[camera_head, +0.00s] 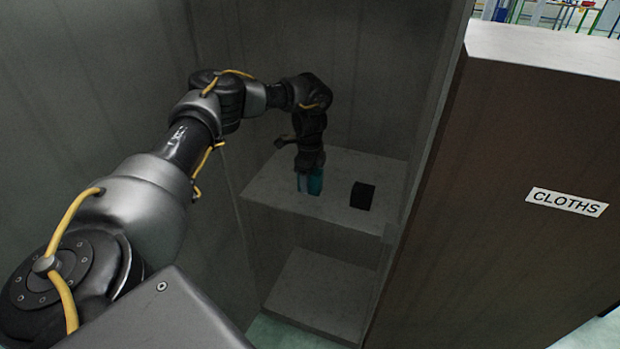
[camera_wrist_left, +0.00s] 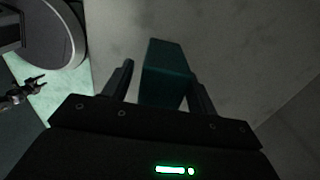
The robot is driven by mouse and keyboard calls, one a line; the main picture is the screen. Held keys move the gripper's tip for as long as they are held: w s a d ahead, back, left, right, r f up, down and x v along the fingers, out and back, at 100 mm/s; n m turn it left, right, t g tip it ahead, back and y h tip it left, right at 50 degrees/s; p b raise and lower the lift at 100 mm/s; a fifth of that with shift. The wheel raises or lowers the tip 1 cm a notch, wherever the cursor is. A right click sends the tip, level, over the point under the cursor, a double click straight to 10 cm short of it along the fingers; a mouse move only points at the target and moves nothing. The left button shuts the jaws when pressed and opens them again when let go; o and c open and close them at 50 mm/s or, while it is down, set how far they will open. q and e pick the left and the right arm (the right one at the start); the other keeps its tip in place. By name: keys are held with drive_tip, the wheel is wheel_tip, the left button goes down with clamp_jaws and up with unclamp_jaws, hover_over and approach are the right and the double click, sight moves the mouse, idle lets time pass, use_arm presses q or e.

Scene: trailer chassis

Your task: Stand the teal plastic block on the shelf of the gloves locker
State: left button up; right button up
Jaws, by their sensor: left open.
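The teal plastic block (camera_head: 316,184) is upright at the shelf (camera_head: 267,187) inside the open grey locker, and seems to stand on it. My left gripper (camera_head: 309,180) reaches down to the block from above. In the left wrist view the block (camera_wrist_left: 165,72) lies between the two fingers of my left gripper (camera_wrist_left: 159,78), which are apart. A gap shows at the left finger; the right finger is close beside the block, and I cannot tell if it touches. No gloves label shows. A small dark claw shape at the left of the wrist view looks like my right gripper (camera_wrist_left: 24,92).
A black block (camera_head: 362,196) stands on the same shelf to the right, with bare shelf between. A lower shelf (camera_head: 320,295) is empty where visible. The locker walls enclose my left arm. A brown panel with a CLOTHS label (camera_head: 567,202) stands at the right.

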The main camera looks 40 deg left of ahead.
use_arm(q)
wheel_tip(320, 180, up, 11)
drive_tip(key=shift+r+p, duration=0.1)
drive_tip(key=shift+p, duration=0.5)
drive_tip(key=shift+r, duration=0.55)
use_arm(e)
drive_tip(key=shift+s+a+r, duration=0.4)
drive_tip(key=shift+a+r, duration=0.05)
drive_tip(key=shift+r, duration=0.1)
drive_tip(key=shift+w, duration=0.25)
